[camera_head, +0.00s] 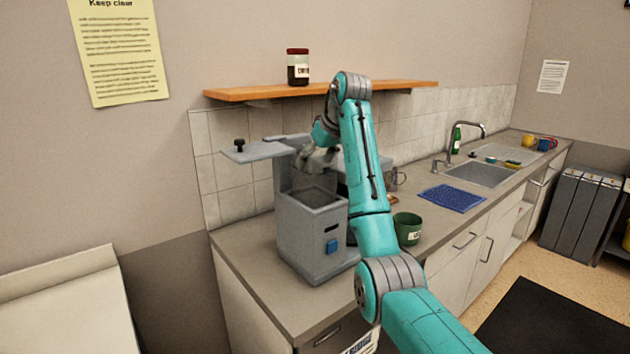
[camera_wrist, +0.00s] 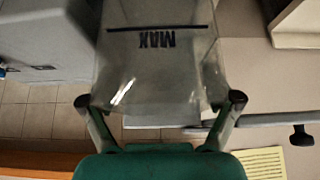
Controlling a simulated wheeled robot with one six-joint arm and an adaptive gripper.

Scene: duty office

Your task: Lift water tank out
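The water tank (camera_wrist: 160,70) is a clear container with a black MAX line, upside down in the wrist view. My gripper (camera_wrist: 160,99) has one finger against each side of it, near its rim, and appears shut on it. In the head view my gripper (camera_head: 320,155) is above the back of the grey coffee machine (camera_head: 300,240), partly hidden by my arm. The machine's lid (camera_head: 256,151), with a black knob, is swung out to the left. I cannot tell how much of the tank is still inside the machine.
A wooden shelf (camera_head: 410,85) with a dark jar (camera_head: 297,67) runs along the wall behind my arm. Further right are a blue mat (camera_head: 452,198) and a sink (camera_head: 480,175). The counter's front left is bare.

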